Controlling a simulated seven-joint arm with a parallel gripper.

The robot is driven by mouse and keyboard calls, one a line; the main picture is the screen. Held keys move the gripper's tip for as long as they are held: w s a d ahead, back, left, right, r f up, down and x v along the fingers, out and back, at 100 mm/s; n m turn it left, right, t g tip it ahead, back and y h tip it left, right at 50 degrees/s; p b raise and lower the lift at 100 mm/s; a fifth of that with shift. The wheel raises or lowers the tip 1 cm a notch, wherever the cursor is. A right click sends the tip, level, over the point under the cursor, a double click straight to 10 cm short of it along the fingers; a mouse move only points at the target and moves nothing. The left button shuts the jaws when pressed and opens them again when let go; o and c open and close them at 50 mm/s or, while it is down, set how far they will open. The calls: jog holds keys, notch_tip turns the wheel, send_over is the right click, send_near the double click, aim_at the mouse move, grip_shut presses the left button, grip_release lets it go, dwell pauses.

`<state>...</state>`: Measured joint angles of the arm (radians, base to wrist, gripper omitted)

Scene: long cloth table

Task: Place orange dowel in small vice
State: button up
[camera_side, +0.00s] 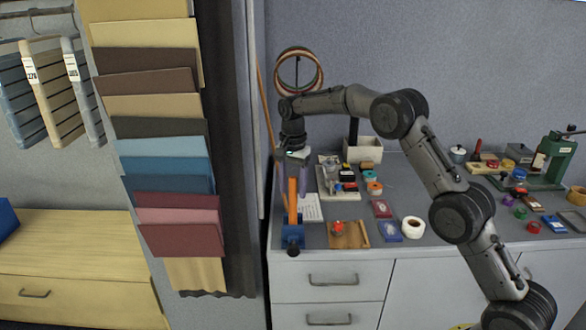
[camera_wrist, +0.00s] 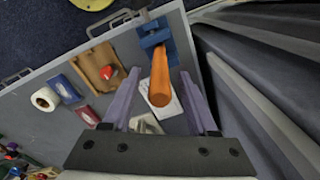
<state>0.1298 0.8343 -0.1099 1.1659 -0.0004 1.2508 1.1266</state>
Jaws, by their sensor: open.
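The orange dowel (camera_side: 292,203) stands upright with its lower end at the small blue vice (camera_side: 291,236), near the table's front left corner. In the wrist view the dowel (camera_wrist: 160,80) points up toward the camera, and its far end meets the blue vice (camera_wrist: 154,38). How deep it sits between the jaws is hidden. My gripper (camera_wrist: 160,74) is open, with one purple finger on each side of the dowel and a visible gap to each. In the side view my gripper (camera_side: 294,182) is over the dowel's upper part, pointing down.
A wooden block with a red item (camera_side: 348,234) lies right of the vice, then a blue box (camera_side: 389,231) and a white tape roll (camera_side: 413,227). A white sheet (camera_side: 311,208) and a tray of small items (camera_side: 338,178) lie behind. Hanging cloth samples (camera_side: 165,150) are left.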

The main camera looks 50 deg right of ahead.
notch_tip(320, 180, up, 8)
jog(key=shift+f, duration=0.25)
jog(key=s+a+r+n+t, duration=0.1)
jog(key=s+a+r+n, duration=0.1)
jog(key=s+r+n, duration=0.5)
jog(key=s+a+r+t, duration=0.2)
jog(key=s+a+r, duration=0.15)
jog(key=s, duration=0.75)
jog(key=s+a+f+n+t, duration=0.1)
jog(key=s+f+n, duration=0.2)
jog(key=s, duration=0.8)
jog(key=s+f+n+t, duration=0.1)
jog(key=s+f+n, duration=0.2)
jog(key=s, duration=0.7)
jog(key=shift+s+a+f+n+t, duration=0.3)
jog(key=shift+s+a+f+n, duration=0.1)
jog(key=shift+n, duration=0.3)
jog(key=shift+r, duration=0.1)
